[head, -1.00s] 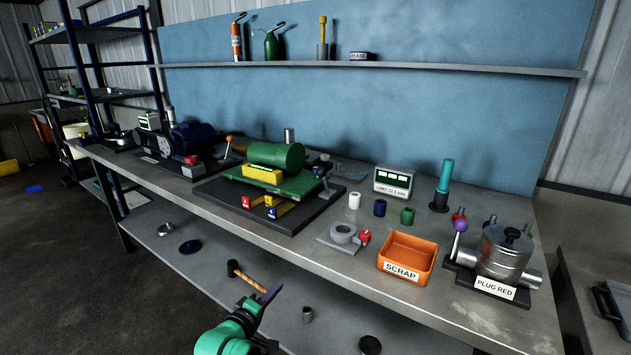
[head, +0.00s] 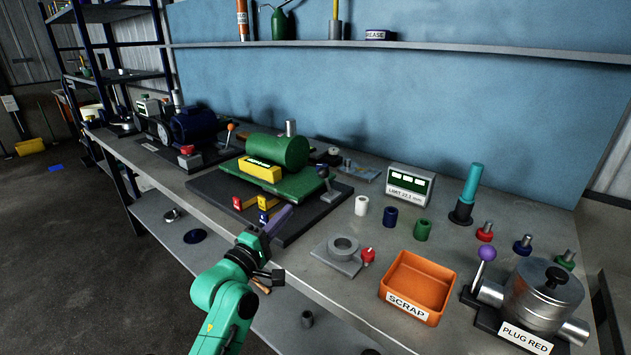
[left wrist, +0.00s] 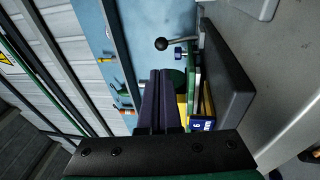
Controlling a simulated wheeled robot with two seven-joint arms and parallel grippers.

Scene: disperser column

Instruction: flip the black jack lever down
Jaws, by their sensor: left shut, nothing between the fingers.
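A lever with a black ball knob (head: 323,172) stands up at the right end of the dark base plate (head: 222,205), beside the green cylinder (head: 277,151). In the left wrist view the black knob (left wrist: 161,44) shows beyond my fingers, on a thin rod. My left gripper (head: 284,212), with purple fingers, is shut and empty at the front edge of that plate, in front of and left of the lever and apart from it. The shut fingers also show in the left wrist view (left wrist: 161,75). My right gripper is not in view.
Yellow arms with a red end (head: 238,203) and a blue end (head: 263,217) lie close to my left fingers. A grey ring fixture (head: 338,257), an orange scrap bin (head: 415,285) and a purple-knobbed lever (head: 487,253) stand to the right. A shelf (head: 400,48) runs behind.

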